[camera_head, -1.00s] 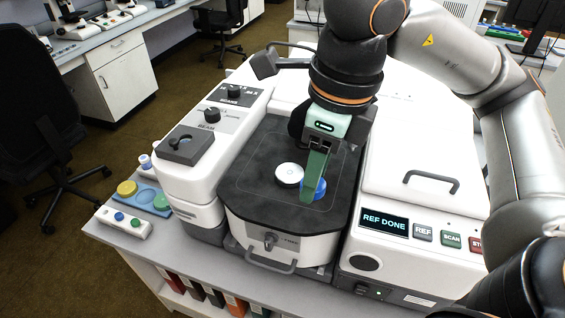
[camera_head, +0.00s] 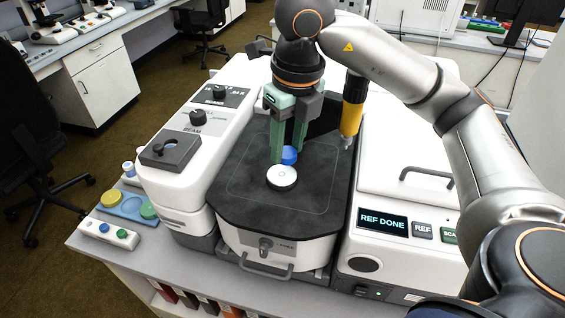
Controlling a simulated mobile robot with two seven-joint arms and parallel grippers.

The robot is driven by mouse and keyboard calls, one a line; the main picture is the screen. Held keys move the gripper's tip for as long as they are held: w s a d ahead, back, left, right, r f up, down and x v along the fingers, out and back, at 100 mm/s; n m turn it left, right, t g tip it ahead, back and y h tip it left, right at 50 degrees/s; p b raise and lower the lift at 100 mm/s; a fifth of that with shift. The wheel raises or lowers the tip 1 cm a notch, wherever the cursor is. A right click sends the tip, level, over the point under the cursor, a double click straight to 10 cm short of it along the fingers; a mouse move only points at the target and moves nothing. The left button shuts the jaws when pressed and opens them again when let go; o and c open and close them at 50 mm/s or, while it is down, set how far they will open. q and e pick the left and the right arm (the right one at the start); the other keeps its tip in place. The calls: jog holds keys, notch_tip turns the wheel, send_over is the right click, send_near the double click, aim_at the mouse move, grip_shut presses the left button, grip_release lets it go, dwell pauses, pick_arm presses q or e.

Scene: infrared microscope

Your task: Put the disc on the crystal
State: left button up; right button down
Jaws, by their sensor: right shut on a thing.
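My right gripper (camera_head: 289,158) reaches down over the dark stage (camera_head: 240,205) of the white instrument, its green fingers shut on a small blue disc (camera_head: 289,155). The fingers hide part of the disc. A round white piece with a small dark centre (camera_head: 282,177), which looks like the crystal mount, sits on the stage just in front of the disc. In the picture the disc is slightly above and right of the white piece. I cannot tell how high the disc is above the stage. My left gripper is not in view.
A yellow and black post with a pointed tip (camera_head: 352,103) stands right of the gripper. A panel reading REF DONE (camera_head: 384,222) is at the right. The front of the stage is clear.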

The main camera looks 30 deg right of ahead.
aim_at(281, 173)
jog(key=w+f, duration=0.2)
jog(key=shift+w+d+f, duration=0.1)
jog(key=shift+d+f, duration=0.25)
jog(key=shift+f, duration=0.05)
jog(key=shift+w+d+f+b, duration=0.15)
jog(key=shift+f+b, duration=0.1)
jog(key=shift+f, duration=0.65)
jog(key=shift+w+a+f+b, duration=0.1)
jog(key=shift+f+b, duration=0.1)
jog(key=shift+f, duration=0.7)
jog(key=shift+f, duration=0.15)
jog(key=shift+c, duration=2.2)
grip_release()
